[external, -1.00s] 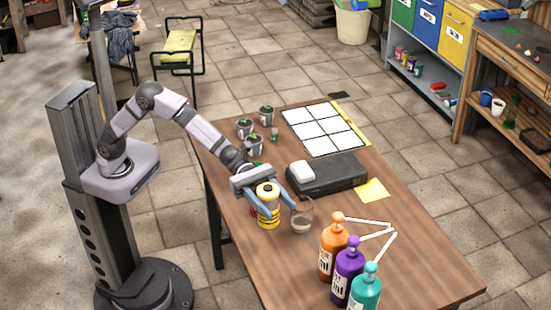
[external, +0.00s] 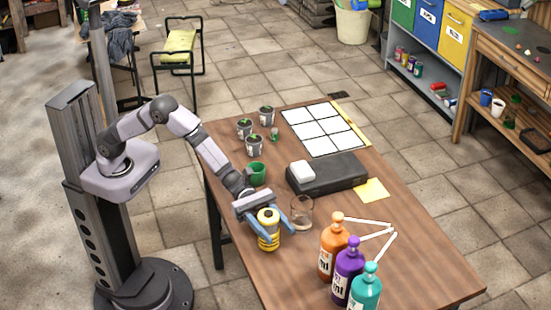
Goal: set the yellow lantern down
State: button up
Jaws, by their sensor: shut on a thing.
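The yellow lantern (external: 268,240) is a small upright cylinder with a yellow top and base and a pale middle. It is at the near left part of the wooden table (external: 400,240). My gripper (external: 272,231) is shut on it, with a blue finger on each side. Its base is at or very close to the tabletop; I cannot tell whether it touches.
A clear glass (external: 301,213) stands just right of my gripper. A green cup (external: 256,173) is behind it. A black case (external: 327,174) lies beyond the glass. Orange (external: 332,250), purple (external: 347,270) and teal (external: 366,290) pump bottles stand to the right. Small potted plants (external: 254,146) are farther back.

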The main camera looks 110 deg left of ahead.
jog(key=shift+f, duration=0.2)
jog(key=o, duration=1.2)
jog(key=shift+o, duration=0.2)
jog(key=shift+s+r, duration=0.1)
jog(key=shift+r, duration=0.1)
jog(key=shift+s+a+f, duration=0.1)
jog(key=shift+s+a, duration=0.15)
jog(key=shift+a, duration=0.05)
jog(key=b+v, duration=0.1)
jog(key=v, duration=1)
jog(key=shift+s+b, duration=0.1)
jog(key=shift+b, duration=0.2)
